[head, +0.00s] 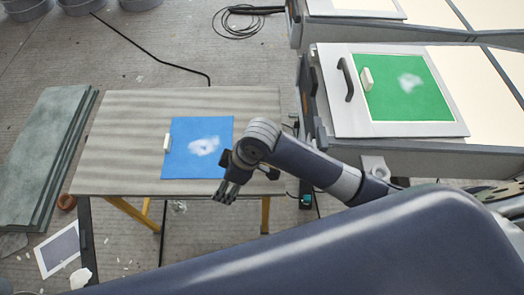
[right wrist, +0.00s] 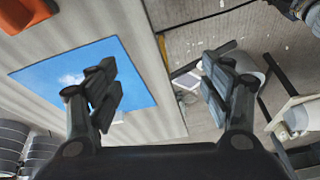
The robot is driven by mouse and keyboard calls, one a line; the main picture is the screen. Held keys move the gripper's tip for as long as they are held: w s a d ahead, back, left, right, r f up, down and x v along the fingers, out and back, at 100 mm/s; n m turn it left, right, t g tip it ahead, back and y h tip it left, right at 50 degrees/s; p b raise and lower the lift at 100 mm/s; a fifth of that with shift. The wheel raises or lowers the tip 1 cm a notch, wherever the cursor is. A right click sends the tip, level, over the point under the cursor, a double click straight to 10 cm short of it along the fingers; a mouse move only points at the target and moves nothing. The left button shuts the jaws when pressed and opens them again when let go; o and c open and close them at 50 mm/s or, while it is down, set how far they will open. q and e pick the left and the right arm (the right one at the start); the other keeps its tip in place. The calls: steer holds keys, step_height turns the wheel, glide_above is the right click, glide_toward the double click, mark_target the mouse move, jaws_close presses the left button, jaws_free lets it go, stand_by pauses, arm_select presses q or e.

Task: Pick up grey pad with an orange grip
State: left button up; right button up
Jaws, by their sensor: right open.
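An orange piece (right wrist: 22,10) lies at the upper left of the right wrist view, cut off by the frame. Its colour fits the orange grip, but no whole grey pad is clear there. I cannot make out the pad in the head view, where my right arm covers part of the table. My right gripper (head: 228,190) is above the front right part of the table, near the blue sheet (head: 185,165). In the right wrist view its fingers (right wrist: 160,85) are spread wide with nothing between them. My left gripper is not in view.
The table (head: 110,150) has a clear left half. The blue sheet bears a white patch, with a pale block (head: 167,143) at its left edge. A green panel (head: 430,105) lies on a unit at right.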

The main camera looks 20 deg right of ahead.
steer(key=w+d+r+n+h, duration=0.1)
steer(key=w+d, duration=0.2)
steer(key=d, duration=0.1)
steer(key=w+d+g+h, duration=0.1)
steer(key=w+d+h, duration=0.1)
steer(key=w+d, duration=0.2)
steer(key=w+d+r+n+h, duration=0.1)
steer(key=w+d, duration=0.3)
steer(key=shift+d+r+n+g, duration=0.3)
steer(key=shift+d+r, duration=0.05)
steer(key=shift+d+f, duration=0.15)
steer(key=shift+f, duration=0.05)
step_height(320, 180, down, 5)
steer(key=shift+w+f, duration=0.1)
steer(key=f, duration=0.2)
steer(key=f+p, duration=0.1)
steer(key=f, duration=0.1)
steer(key=shift+d, duration=0.4)
steer(key=shift+w+f, duration=0.1)
steer(key=shift+f, duration=0.45)
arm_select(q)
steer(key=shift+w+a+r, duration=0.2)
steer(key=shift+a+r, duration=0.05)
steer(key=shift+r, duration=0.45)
arm_select(e)
steer(key=c, duration=1.2)
